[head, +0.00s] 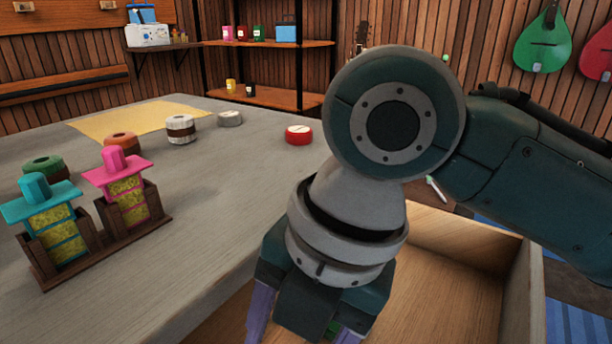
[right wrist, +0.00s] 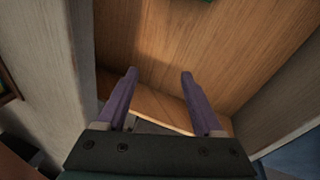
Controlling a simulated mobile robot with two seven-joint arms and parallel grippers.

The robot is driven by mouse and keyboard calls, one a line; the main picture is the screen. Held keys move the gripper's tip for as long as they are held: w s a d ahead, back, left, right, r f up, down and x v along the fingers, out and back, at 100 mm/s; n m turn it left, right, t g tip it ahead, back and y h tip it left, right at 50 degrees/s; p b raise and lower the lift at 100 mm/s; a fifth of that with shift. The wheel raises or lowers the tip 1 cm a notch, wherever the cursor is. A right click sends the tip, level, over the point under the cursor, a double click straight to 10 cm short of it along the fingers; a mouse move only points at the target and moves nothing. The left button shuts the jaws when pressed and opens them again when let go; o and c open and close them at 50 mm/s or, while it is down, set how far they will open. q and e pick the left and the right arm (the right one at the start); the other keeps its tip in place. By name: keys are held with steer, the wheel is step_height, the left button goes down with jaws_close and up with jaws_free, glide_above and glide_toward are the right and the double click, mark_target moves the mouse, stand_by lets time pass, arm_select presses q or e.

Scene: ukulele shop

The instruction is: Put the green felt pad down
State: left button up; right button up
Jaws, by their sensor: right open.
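My right gripper (head: 303,338) points down over the open wooden drawer or box (head: 445,270) beside the grey table. In the right wrist view its two purple fingers (right wrist: 159,74) are spread apart with nothing between them. A green sliver (right wrist: 192,1), probably the green felt pad, shows at the top edge of the right wrist view on the wooden surface, apart from the fingertips. A small green patch (head: 332,328) shows beside a finger in the head view; the rest is hidden by my gripper. My left gripper is out of view.
On the grey table (head: 215,200) stand a dark wooden rack (head: 107,246) with teal-topped and pink-topped holders, several round tins including a red one (head: 299,135), and a yellow cloth (head: 135,122). The drawer's side wall (head: 530,290) rises at the right.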

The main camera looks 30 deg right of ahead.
steer(key=s+m, duration=0.1)
steer(key=m, duration=0.2)
steer(key=s+f+m, duration=0.1)
steer(key=s+m, duration=0.1)
steer(key=m, duration=0.1)
steer(key=s+m+t, duration=0.1)
steer(key=m, duration=0.3)
steer(key=shift+s+a+f+y, duration=0.25)
steer(key=shift+s+y, duration=0.05)
steer(key=s+d+m+h, duration=0.1)
steer(key=s+d+m, duration=0.1)
steer(key=m, duration=0.2)
steer(key=s+d+m, duration=0.2)
steer(key=m, duration=0.2)
steer(key=s+d+m+h, duration=0.1)
steer(key=s+d+m, duration=0.1)
steer(key=d+m, duration=0.1)
steer(key=shift+f+m+t+h, duration=0.3)
steer(key=shift+f+m+t, duration=0.1)
steer(key=shift+m, duration=0.2)
steer(key=shift+s+d+m, duration=0.2)
steer(key=shift+d+m, duration=0.05)
steer(key=shift+m, duration=0.15)
steer(key=shift+r, duration=0.1)
